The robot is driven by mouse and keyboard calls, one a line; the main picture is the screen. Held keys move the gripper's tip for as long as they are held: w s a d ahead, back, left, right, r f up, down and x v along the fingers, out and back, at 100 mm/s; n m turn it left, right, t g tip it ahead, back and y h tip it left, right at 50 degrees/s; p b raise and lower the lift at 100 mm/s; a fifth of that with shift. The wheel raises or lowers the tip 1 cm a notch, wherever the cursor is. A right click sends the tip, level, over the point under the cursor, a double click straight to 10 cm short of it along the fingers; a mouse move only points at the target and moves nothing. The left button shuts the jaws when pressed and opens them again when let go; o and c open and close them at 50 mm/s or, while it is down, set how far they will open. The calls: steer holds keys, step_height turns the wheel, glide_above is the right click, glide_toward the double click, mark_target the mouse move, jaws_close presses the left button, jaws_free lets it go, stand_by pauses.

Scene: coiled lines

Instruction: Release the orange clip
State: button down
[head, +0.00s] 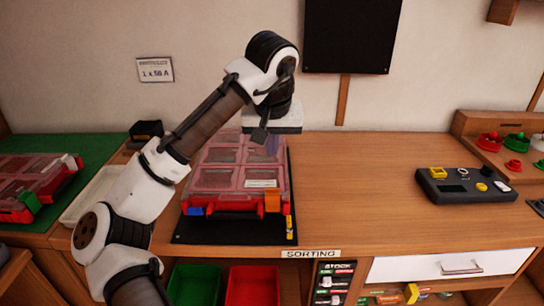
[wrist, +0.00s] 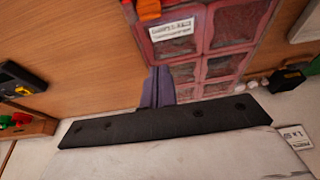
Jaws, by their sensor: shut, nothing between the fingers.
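The orange clip (head: 272,202) is on the front edge of a red case (head: 235,207) with a clear compartmented lid, near its right corner. The lid looks closed; I cannot tell whether the clip is fastened. The clip also shows at the top edge of the wrist view (wrist: 148,10), partly cut off. A blue clip (head: 195,211) is at the case's front left. My gripper (head: 272,145) is shut and empty, above the far right part of the case. Its fingers (wrist: 158,88) show beside the case's edge in the wrist view, apart from the orange clip.
The case rests on a black mat (head: 230,232). A similar red case (head: 45,178) lies on a green mat at left, beside a pale tray (head: 92,194). A dark control box (head: 465,186) stands at right. The bench between case and box is clear.

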mark_target(272, 187)
steer(key=x, duration=0.8)
steer(key=shift+w+f+p, duration=0.15)
steer(key=shift+f+p, duration=0.15)
steer(key=shift+p, duration=0.05)
steer(key=s+p, duration=0.1)
steer(key=s, duration=0.2)
steer(key=shift+s+r, duration=0.1)
steer(key=shift+s, duration=0.45)
